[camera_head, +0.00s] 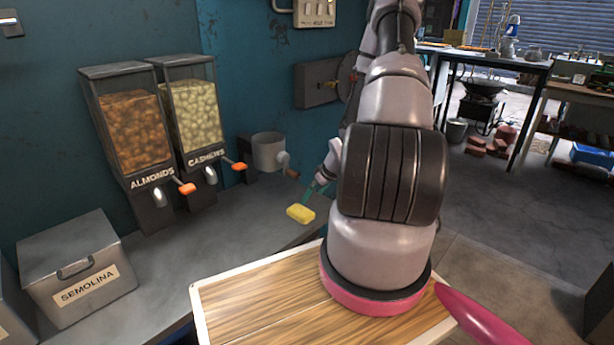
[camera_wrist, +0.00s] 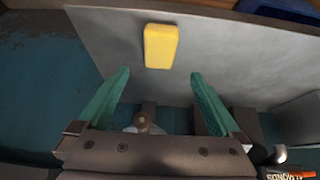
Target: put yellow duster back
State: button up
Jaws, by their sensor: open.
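The yellow duster (camera_head: 301,213) is a small yellow block lying on the grey counter near its front edge, in the head view. It also shows in the wrist view (camera_wrist: 161,46), beyond my fingertips and between their lines. My gripper (camera_wrist: 155,82) has its two green fingers spread wide with nothing between them. In the head view my gripper (camera_head: 318,188) is just above and to the right of the duster, partly hidden by my own arm. The gripper and the duster look apart.
Dispensers of almonds (camera_head: 137,130) and cashews (camera_head: 195,112) stand against the teal wall. A semolina box (camera_head: 79,268) sits at the left. The counter (camera_head: 215,238) is clear around the duster.

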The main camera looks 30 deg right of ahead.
jog(key=s+a+r+m+h, duration=0.1)
jog(key=a+r+m+h, duration=0.1)
jog(key=r, duration=1.3)
jog(key=a+r+m+h, duration=0.1)
jog(key=r+m, duration=0.1)
jog(key=r, duration=1.2)
jog(key=s+a+r+m+y, duration=0.1)
jog(key=s+a+r+m, duration=0.1)
jog(key=s+a+r, duration=0.5)
jog(key=s+a+r+m+t+y, duration=0.1)
jog(key=s+a+r+m+y, duration=0.1)
jog(key=s+a+r, duration=0.5)
jog(key=s+r, duration=0.5)
jog(key=s, duration=0.1)
jog(key=shift+a+r, duration=0.35)
jog(key=shift+r, duration=0.05)
jog(key=shift+s+t, duration=0.1)
jog(key=shift+t, duration=0.2)
